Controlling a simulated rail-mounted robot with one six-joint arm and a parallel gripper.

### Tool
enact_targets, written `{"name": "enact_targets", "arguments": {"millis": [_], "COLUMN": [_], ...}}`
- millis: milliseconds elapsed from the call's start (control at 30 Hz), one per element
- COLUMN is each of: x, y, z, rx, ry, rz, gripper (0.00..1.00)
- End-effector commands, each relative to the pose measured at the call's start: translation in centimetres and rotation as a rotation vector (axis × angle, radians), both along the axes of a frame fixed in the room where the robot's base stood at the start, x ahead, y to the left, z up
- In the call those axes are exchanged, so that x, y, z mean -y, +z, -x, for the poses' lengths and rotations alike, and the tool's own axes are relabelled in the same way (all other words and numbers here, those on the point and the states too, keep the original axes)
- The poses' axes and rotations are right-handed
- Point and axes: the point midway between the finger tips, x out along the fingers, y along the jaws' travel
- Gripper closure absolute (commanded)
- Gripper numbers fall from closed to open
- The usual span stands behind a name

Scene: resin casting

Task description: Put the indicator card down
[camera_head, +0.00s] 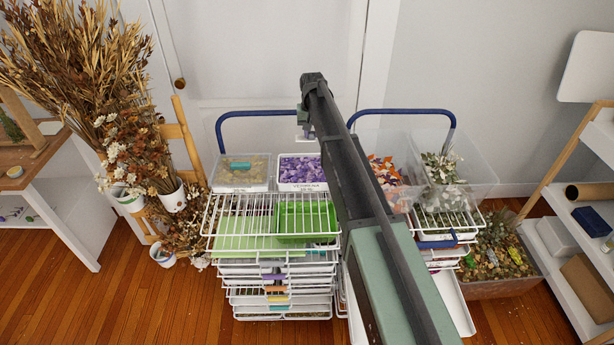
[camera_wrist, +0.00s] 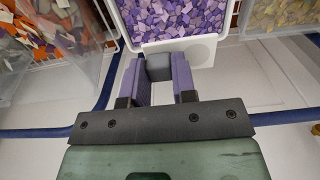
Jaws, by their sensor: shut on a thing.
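The indicator card (camera_wrist: 203,50) is a small white plate with a faint round mark, seen beyond my fingertips in the wrist view. A grey block (camera_wrist: 158,67) at its near edge sits between the purple fingers of my gripper (camera_wrist: 158,82), which is shut on it. In the head view my gripper (camera_head: 304,124) is small and partly hidden by my arm, with a white bit of the card (camera_head: 302,138) below it. It is behind the bin of purple chips (camera_head: 303,186). The wrist view shows the card overlapping this bin's edge; I cannot tell if they touch.
A bin of tan chips (camera_head: 242,184) stands left of the purple one. Clear bins of orange pieces (camera_head: 384,172) and white-flowered sprigs (camera_head: 442,170) stand right. Wire drawers (camera_head: 270,240) hold a green tray (camera_head: 307,220). A blue rail (camera_head: 262,114) rises behind.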

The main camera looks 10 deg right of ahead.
Motion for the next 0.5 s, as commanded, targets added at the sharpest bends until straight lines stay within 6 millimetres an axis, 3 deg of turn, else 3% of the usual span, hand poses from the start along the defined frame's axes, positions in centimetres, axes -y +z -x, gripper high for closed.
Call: {"name": "enact_targets", "arguments": {"millis": [33,300,400,500], "x": [0.0,0.0,0.0,0.0], "y": [-3.4,-12.3,-13.5,-13.2], "z": [0.0,0.0,0.0,0.0], "rx": [0.000,0.000,0.000,0.000], "ry": [0.000,0.000,0.000,0.000], "rz": [0.000,0.000,0.000,0.000], "gripper": [0.97,0.97,0.97,0.97]}}
